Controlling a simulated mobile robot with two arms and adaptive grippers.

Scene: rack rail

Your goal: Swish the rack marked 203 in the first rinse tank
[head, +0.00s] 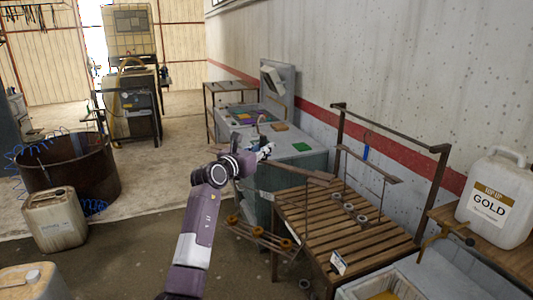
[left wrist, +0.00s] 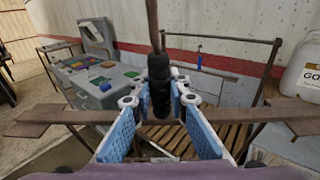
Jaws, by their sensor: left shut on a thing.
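My left gripper (head: 265,152) is shut on the black grip of a rack; the grip (left wrist: 160,85) shows between its blue fingers in the left wrist view. The held rack has a flat brown crossbar (head: 300,171), thin rods and a lower frame with brass-coloured rings (head: 262,237). It hangs beside the left edge of the slatted bench (head: 340,235). I cannot read any rack number. A tank with yellow contents (head: 385,295) is cut off at the bottom right. My right gripper is not in view.
A jug marked GOLD (head: 497,200) stands at the right. A grey cabinet (head: 310,160) stands beyond the gripper. A round dark tub (head: 70,170) and a canister (head: 54,220) are at the left.

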